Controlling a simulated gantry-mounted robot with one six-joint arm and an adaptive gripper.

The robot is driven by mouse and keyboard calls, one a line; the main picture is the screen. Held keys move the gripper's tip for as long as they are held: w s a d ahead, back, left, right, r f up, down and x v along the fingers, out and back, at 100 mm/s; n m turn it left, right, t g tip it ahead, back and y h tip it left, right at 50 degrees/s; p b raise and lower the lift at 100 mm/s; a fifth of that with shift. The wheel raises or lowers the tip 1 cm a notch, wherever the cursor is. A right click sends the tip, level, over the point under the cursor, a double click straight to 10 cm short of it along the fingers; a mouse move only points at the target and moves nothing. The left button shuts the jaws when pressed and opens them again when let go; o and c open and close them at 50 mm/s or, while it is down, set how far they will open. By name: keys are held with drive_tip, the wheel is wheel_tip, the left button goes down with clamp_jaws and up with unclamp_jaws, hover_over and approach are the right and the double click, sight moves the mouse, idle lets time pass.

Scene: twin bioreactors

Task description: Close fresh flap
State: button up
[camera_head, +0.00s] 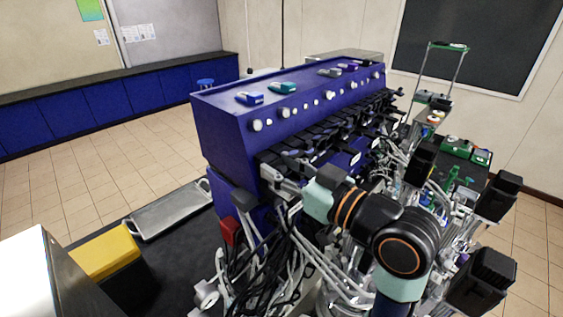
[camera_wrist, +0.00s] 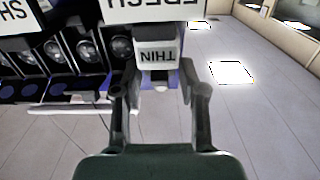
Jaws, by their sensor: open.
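My gripper (camera_wrist: 160,76) is open in the wrist view, with one finger on each side of a white label reading THIN (camera_wrist: 157,56), which appears upside down. I cannot tell whether the fingers touch the part that bears it. A larger white label reading FRESH (camera_wrist: 150,9) is cut off by the top edge, just beyond the fingertips. How far the flap behind it stands open is hidden. In the head view my gripper (camera_head: 280,178) is at the near end of the front of the blue bioreactor housing (camera_head: 230,130); the flap cannot be made out there.
Dark pump heads (camera_wrist: 118,48) line up left of the fingers, with another label ending in SH (camera_wrist: 14,12). Cables and tubes (camera_head: 275,255) crowd below my arm. A metal tray (camera_head: 165,211) and yellow box (camera_head: 104,252) lie left.

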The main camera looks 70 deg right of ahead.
drive_tip(key=shift+w, duration=0.15)
clamp_jaws()
drive_tip(key=f+b, duration=0.1)
drive_tip(key=b, duration=0.2)
drive_tip(key=shift+f+t, duration=0.1)
drive_tip(key=shift+t, duration=0.3)
drive_tip(key=shift+f+t+h+b, duration=0.25)
drive_tip(key=shift+t+h+b, duration=0.05)
drive_tip(key=shift+b, duration=0.75)
drive_tip(key=t+b, duration=0.1)
drive_tip(key=b, duration=0.2)
drive_tip(key=shift+w+d+t+h+b, duration=0.1)
drive_tip(key=shift+t+h+b, duration=0.2)
drive_tip(key=shift+b, duration=0.05)
drive_tip(key=shift+r+t+h+b, duration=0.3)
drive_tip(key=shift+r+t+b, duration=0.15)
drive_tip(key=shift+b, duration=0.45)
drive_tip(key=shift+r, duration=0.1)
